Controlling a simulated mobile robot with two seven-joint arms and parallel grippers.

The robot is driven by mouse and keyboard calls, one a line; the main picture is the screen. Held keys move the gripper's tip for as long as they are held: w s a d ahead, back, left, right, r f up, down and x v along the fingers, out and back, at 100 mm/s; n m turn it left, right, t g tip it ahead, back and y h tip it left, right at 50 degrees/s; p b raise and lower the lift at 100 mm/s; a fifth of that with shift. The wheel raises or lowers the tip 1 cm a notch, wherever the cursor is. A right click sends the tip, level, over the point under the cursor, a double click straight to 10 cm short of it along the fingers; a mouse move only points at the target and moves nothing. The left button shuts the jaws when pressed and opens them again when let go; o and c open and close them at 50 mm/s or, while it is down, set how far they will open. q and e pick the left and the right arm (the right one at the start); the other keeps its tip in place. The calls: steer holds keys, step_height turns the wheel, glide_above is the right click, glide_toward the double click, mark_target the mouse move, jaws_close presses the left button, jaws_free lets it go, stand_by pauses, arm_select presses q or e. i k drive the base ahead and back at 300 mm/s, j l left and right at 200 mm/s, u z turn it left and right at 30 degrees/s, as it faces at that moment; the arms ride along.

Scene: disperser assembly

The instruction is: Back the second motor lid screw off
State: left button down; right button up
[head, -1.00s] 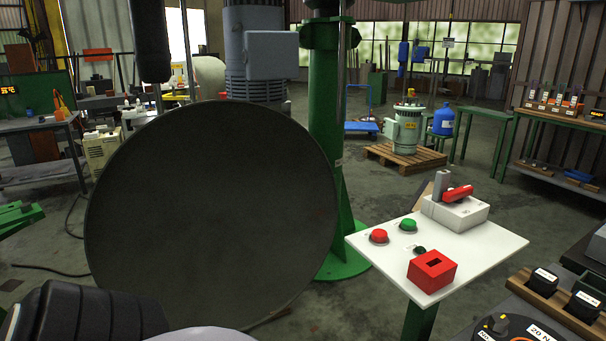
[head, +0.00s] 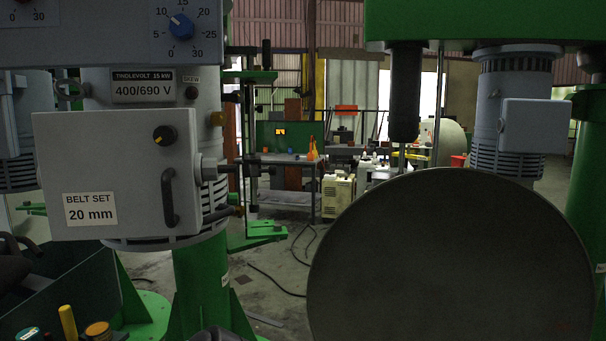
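A grey motor (head: 150,85) marked 400/690 V stands on a green column at the left. Another grey motor (head: 515,75) at the right bears a plain grey terminal box (head: 537,126). I cannot make out any lid screw for sure, nor which motor lid it belongs to. Neither gripper's fingers show. Dark rounded parts at the left and bottom edges may be my arms.
A large dark disc (head: 450,260) fills the lower right. A dark bin (head: 70,290) with a yellow-handled item (head: 68,322) is at the lower left. Open floor (head: 285,260) shows between column and disc, with a cable on it.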

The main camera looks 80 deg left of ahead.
mark_target(164, 135)
steer(key=u, duration=3.45)
